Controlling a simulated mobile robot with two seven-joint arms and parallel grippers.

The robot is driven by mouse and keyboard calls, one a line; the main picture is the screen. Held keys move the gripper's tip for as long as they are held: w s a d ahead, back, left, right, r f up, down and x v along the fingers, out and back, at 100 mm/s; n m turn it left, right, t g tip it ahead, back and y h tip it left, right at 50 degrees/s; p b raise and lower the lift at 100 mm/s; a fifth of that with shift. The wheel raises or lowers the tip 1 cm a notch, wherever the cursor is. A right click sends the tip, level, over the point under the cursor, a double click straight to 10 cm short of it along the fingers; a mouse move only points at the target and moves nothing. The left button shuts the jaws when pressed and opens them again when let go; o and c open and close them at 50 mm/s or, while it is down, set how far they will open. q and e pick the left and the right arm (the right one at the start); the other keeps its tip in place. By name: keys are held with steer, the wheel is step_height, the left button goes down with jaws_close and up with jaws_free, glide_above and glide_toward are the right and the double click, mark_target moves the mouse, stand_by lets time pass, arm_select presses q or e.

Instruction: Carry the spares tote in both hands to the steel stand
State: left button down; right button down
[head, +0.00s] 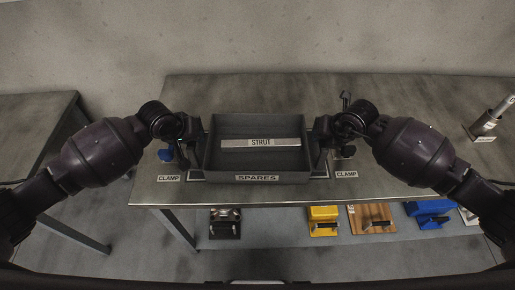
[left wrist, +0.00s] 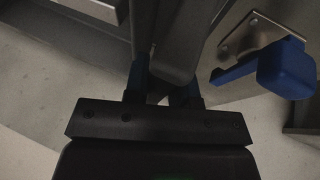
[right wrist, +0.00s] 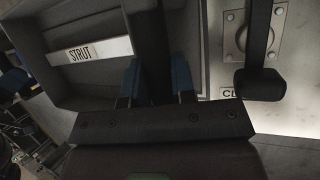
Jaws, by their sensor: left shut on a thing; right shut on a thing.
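The spares tote (head: 257,178) is a dark grey open box with a SPARES label on its front. A pale strut (head: 262,143) labelled STRUT lies inside it. The tote is at the front of the steel-topped table (head: 420,130), between two clamps. My left gripper (head: 200,146) is shut on the tote's left side, and the left wrist view shows its blue-tipped fingers (left wrist: 163,92) around the tote's edge. My right gripper (head: 318,146) is shut on the right side; its fingers (right wrist: 157,85) show in the right wrist view. Whether the tote touches the table is unclear.
A blue-handled clamp (head: 168,155) is left of the tote, and a black-handled clamp (head: 346,150) is right. Another grey table (head: 35,120) stands at left across a gap. A lower shelf (head: 280,232) holds several items. A cylinder (head: 490,118) stands far right.

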arm_select(q)
steer(key=shift+w+r, duration=0.1)
steer(key=shift+r, duration=0.15)
arm_select(e)
steer(key=shift+w+r, duration=0.1)
steer(key=shift+r, duration=0.15)
